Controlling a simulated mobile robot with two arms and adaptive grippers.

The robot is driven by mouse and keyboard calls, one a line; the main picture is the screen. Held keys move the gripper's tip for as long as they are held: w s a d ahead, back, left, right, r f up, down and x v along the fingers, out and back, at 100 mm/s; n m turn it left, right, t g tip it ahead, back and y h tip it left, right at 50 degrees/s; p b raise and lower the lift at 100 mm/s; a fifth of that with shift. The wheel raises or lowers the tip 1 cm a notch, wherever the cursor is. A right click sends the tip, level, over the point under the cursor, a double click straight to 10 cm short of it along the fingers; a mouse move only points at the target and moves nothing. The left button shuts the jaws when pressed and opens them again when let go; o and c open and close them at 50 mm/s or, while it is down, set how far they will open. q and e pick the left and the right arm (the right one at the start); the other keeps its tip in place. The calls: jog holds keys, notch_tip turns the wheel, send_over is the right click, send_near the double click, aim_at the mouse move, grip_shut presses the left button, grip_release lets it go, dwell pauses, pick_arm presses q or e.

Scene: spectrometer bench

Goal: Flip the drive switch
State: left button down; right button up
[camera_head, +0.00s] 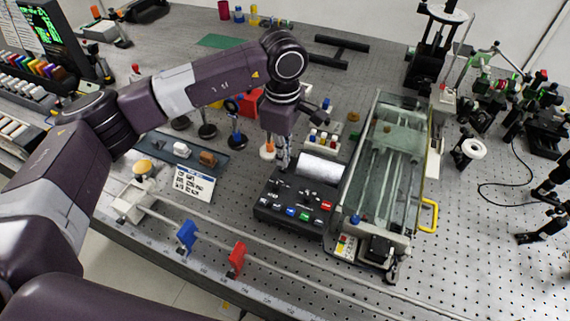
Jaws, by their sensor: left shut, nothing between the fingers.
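A black control box (286,222) stands on the perforated bench at the middle, with a paper roll and several small coloured buttons or switches on its top. Which of these is the drive switch is too small to tell. My left gripper (282,163) points down at the back left of the box, close above or beside its rear edge. It is shut and empty; whether its tips touch the box cannot be told. My right gripper is out of view.
A long glass-topped carriage instrument (385,165) stands right of the box, with a yellow handle (429,215). A white label card (194,184) and a dark tray (160,147) lie to the left. Blue (186,236) and red (237,259) markers sit on the front rail.

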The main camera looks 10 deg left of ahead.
aim_at(283, 168)
pick_arm(q)
jog(key=shift+f+b, duration=1.1)
jog(key=shift+f, duration=0.05)
dwell(0.9)
jog(key=shift+r, duration=0.1)
jog(key=shift+r+p, duration=0.3)
jog(key=shift+r, duration=0.2)
jog(key=shift+r+p, duration=1.1)
jog(key=shift+r, duration=1.8)
